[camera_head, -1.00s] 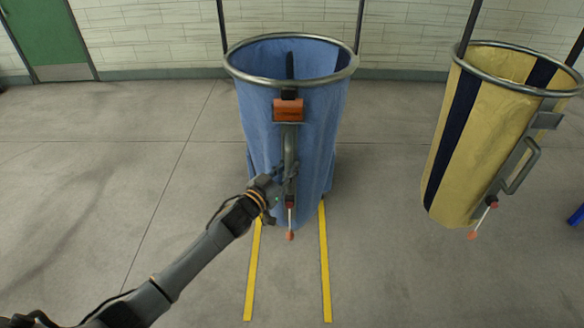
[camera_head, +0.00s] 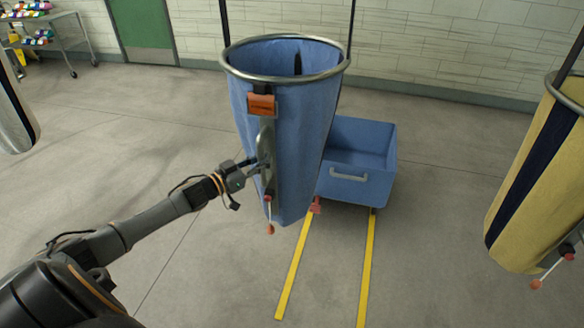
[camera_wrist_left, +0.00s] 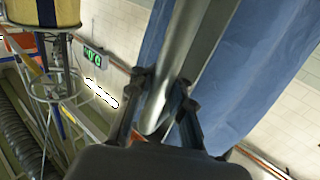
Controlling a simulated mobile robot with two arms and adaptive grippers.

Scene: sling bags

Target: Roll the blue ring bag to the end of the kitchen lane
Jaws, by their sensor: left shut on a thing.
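The blue ring bag (camera_head: 300,140) hangs upright from its metal ring in the middle of the head view. It has an orange tab, a grey metal handle down its front, and a short rod with a red tip below. My left gripper (camera_head: 259,166) reaches in from the left and is shut on that handle. In the left wrist view, the grey handle bar (camera_wrist_left: 180,75) runs between the fingers of my left gripper (camera_wrist_left: 164,92), with blue fabric (camera_wrist_left: 240,75) behind. My right gripper is out of view.
A blue tub cart (camera_head: 358,150) stands right behind the bag, with two yellow floor lines (camera_head: 294,265) before it. A yellow striped bag (camera_head: 535,180) hangs at right, another bag (camera_head: 14,115) at the left edge. A trolley (camera_head: 55,40) stands far left. Floor at left is open.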

